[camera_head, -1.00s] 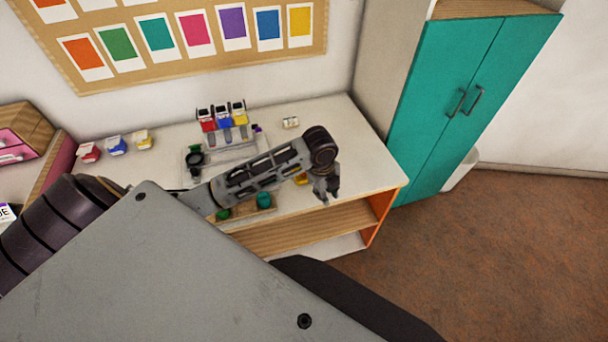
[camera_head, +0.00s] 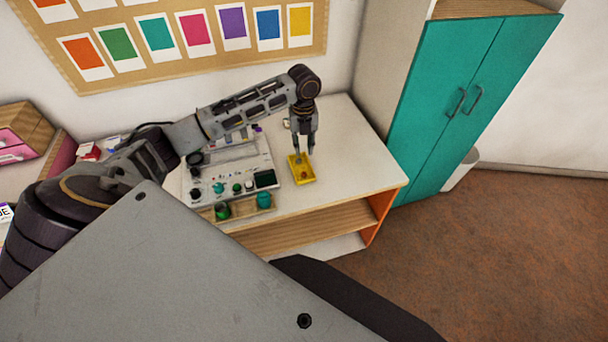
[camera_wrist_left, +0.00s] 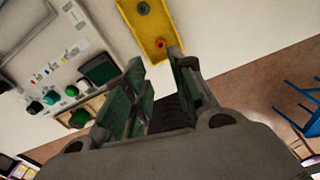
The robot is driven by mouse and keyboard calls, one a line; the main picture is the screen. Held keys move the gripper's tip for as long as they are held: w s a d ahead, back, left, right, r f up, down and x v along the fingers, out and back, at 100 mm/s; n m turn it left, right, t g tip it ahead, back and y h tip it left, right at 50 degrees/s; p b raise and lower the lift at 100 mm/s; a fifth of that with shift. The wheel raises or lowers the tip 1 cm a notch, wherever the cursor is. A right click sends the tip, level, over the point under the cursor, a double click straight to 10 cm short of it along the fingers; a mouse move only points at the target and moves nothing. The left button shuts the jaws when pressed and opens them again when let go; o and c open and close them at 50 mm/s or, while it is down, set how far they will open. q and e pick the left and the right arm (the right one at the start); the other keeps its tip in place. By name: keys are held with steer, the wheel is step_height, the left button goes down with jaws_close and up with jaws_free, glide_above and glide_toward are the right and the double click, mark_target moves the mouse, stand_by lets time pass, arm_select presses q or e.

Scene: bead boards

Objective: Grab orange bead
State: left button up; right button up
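The orange bead (camera_wrist_left: 161,43) lies in a small yellow tray (camera_wrist_left: 129,14) in the left wrist view. A grey bead (camera_wrist_left: 143,8) lies in the same tray, farther from the gripper. In the head view the yellow tray (camera_head: 308,180) stands on the white table, and the orange bead (camera_head: 304,175) is a tiny spot in it. My left gripper (camera_head: 304,152) points down over the tray's back part. In the left wrist view its fingers (camera_wrist_left: 156,60) are apart and the orange bead shows just beyond the gap between the tips. Nothing is held. My right gripper is not in view.
A pale panel (camera_head: 220,180) with several knobs stands left of the tray. A wooden rack with green jars (camera_head: 263,200) is at the table's front. A teal cabinet (camera_head: 430,110) is at the right. The table (camera_head: 350,165) is clear right of the tray.

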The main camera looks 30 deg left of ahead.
arm_select(q)
steer(key=shift+f, duration=0.1)
stand_by(0.3)
glide_toward(304, 171)
steer(key=shift+s+d+f, duration=0.3)
steer(key=shift+s+f, duration=0.15)
steer(key=shift+s, duration=0.1)
steer(key=shift+s+d+f, duration=0.3)
steer(key=shift+s+f, duration=0.15)
steer(key=shift+s, duration=0.1)
steer(key=shift+f, duration=0.1)
steer(key=shift+f+p, duration=0.6)
steer(key=shift+f, duration=1.9)
steer(key=c, duration=0.4)
